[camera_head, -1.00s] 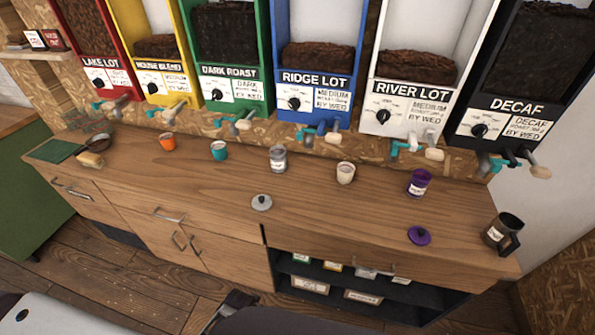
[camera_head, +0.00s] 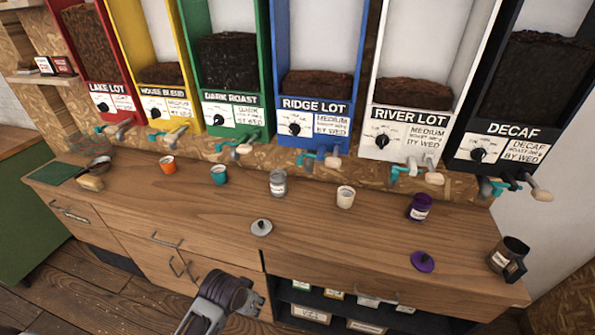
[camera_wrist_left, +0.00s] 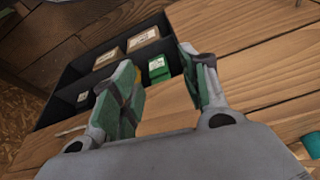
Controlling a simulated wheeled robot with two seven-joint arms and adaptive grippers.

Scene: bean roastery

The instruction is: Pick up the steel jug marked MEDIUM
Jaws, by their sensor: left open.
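A dark steel jug (camera_head: 508,257) with a handle and a pale label stands upright at the right end of the wooden counter (camera_head: 340,232); its lettering is too small to read. My left gripper (camera_head: 254,299) is at the counter's front edge, left of the open shelf and far from the jug. In the left wrist view, its green-padded fingers (camera_wrist_left: 158,75) are apart with nothing between them. The jug does not show in that view. My right gripper is not in view.
A grey canister (camera_head: 278,183), a purple canister (camera_head: 419,208), a cream cup (camera_head: 345,197), an orange cup (camera_head: 168,164) and a teal cup (camera_head: 219,174) stand along the back. A grey lid (camera_head: 261,227) and a purple lid (camera_head: 423,262) lie nearer. Bean dispensers overhang behind.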

